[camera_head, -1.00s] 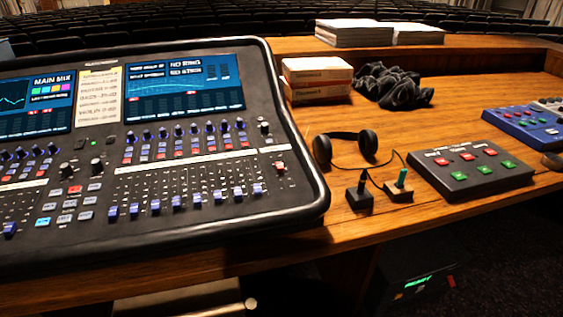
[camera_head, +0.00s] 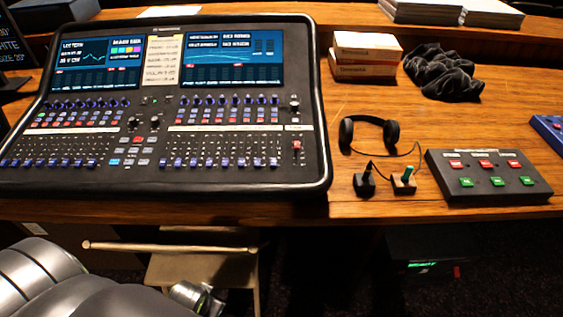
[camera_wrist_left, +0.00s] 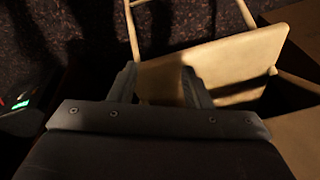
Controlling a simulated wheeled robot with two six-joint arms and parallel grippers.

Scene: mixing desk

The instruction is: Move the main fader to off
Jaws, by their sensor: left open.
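The mixing desk (camera_head: 165,105) lies on the wooden table at the left of the head view. The main fader, with a red cap (camera_head: 297,146), is at its far right side, apart from the rows of blue-capped faders. It sits near the upper part of its short slot. My left arm comes in at the bottom left, below the table edge. Its fingers cannot be made out in the head view. In the left wrist view my left gripper (camera_wrist_left: 160,84) is open and empty, over a pale wooden chair (camera_wrist_left: 215,65). My right gripper is not in view.
The table's front edge (camera_head: 400,212) lies between my left arm and the desk. Headphones (camera_head: 347,132), two small joystick-like devices and a button box (camera_head: 487,175) stand to the right. White boxes (camera_head: 366,55) and a black cloth (camera_head: 443,73) lie behind. A chair is under the table.

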